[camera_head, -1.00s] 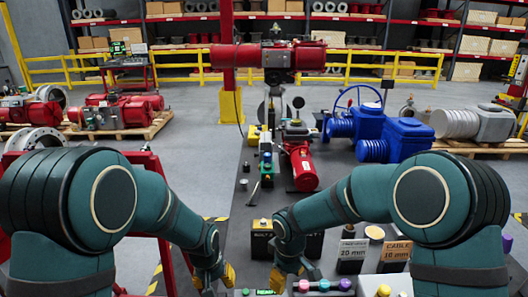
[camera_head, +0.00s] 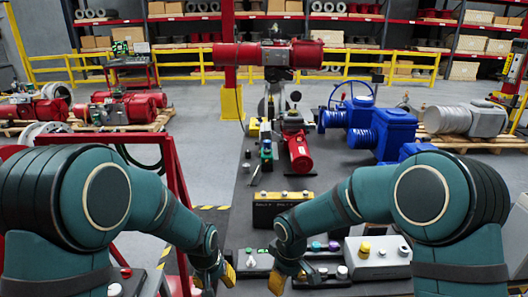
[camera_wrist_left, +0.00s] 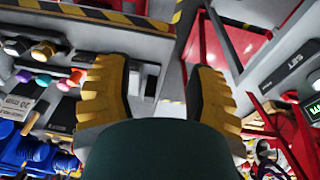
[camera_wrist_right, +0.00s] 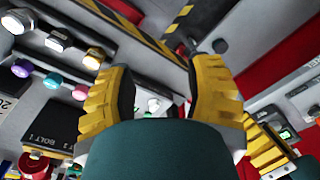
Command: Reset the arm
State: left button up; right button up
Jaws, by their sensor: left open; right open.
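My right gripper (camera_head: 290,279) has yellow fingers and hangs open and empty low in the middle of the head view. My left gripper (camera_head: 214,279) hangs open just left of it, near the workbench edge. Both arms are bent at the elbow and point down, roughly mirroring each other. In the left wrist view my left gripper (camera_wrist_left: 160,88) shows its fingers spread with nothing between them. In the right wrist view my right gripper (camera_wrist_right: 162,88) is likewise spread and empty, with a yellow finger of the other gripper (camera_wrist_right: 268,150) at the right edge.
A red frame (camera_head: 172,185) stands beside my left arm. Open floor (camera_head: 195,135) lies beyond it.

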pick_arm(q)
jog(key=s+d+f+h+b, duration=0.1)
jog(key=s+f+b, duration=0.2)
jog(key=s+f, duration=0.4)
jog(key=s+d+f+n+h+b, duration=0.1)
jog(key=s+f+h+b, duration=0.1)
jog(key=s+f, duration=0.6)
notch_tip(320, 180, down, 7)
jog(key=shift+d+r+n+b, duration=0.1)
jog(key=shift+d+n+b, duration=0.2)
jog(key=shift+b, duration=0.55)
pick_arm(e)
jog(key=s+d+f+m+t+y, duration=0.1)
jog(key=s+f+m, duration=0.4)
jog(key=f, duration=0.6)
jog(key=s+d+f+m+t+y, duration=0.1)
jog(key=s+d+f+m+y, duration=0.1)
jog(key=s+f+m, duration=0.4)
jog(key=s+d+f, duration=0.1)
jog(key=s+f, duration=0.2)
jog(key=f, duration=0.2)
jog(key=shift+s+d+f, duration=0.2)
jog(key=shift+s+f, duration=0.1)
jog(key=shift+s, duration=0.1)
pick_arm(q)
jog(key=shift+w, duration=0.1)
pick_arm(e)
jog(key=shift+y, duration=0.3)
